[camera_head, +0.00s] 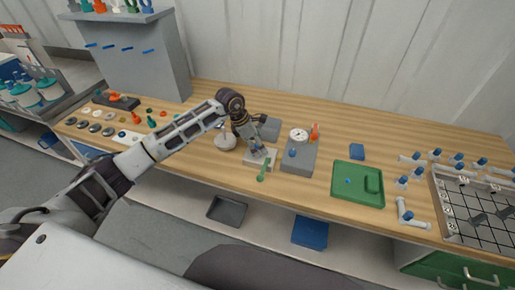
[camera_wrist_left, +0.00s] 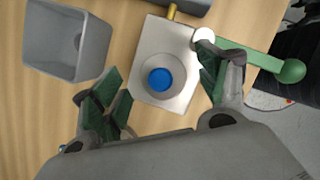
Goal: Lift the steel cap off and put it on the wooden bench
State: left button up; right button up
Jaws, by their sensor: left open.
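My left gripper (camera_head: 258,151) reaches down over a pale metal block (camera_head: 262,162) on the wooden bench (camera_head: 218,172). In the left wrist view its fingers (camera_wrist_left: 165,95) are open and apart, one on either side of the block (camera_wrist_left: 178,35). A round grey piece (camera_wrist_left: 149,92) with a blue centre (camera_wrist_left: 160,79) sits on the block between them, and nothing is gripped. A green lever (camera_wrist_left: 262,59) sticks out from the block beside one finger. A rounded silvery piece (camera_head: 226,142) stands on the bench left of the gripper. I cannot tell which round piece is the steel cap.
A grey open bin (camera_wrist_left: 70,42) stands beside the block. A grey unit with a gauge (camera_head: 298,157) is to the right, then a green tray (camera_head: 357,194). White fittings (camera_head: 407,212) lie farther right.

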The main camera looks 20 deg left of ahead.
pick_arm(q)
jog(key=shift+d+f, duration=0.15)
jog(key=shift+f, duration=0.3)
jog(key=shift+w, duration=0.1)
jog(key=c, duration=1.1)
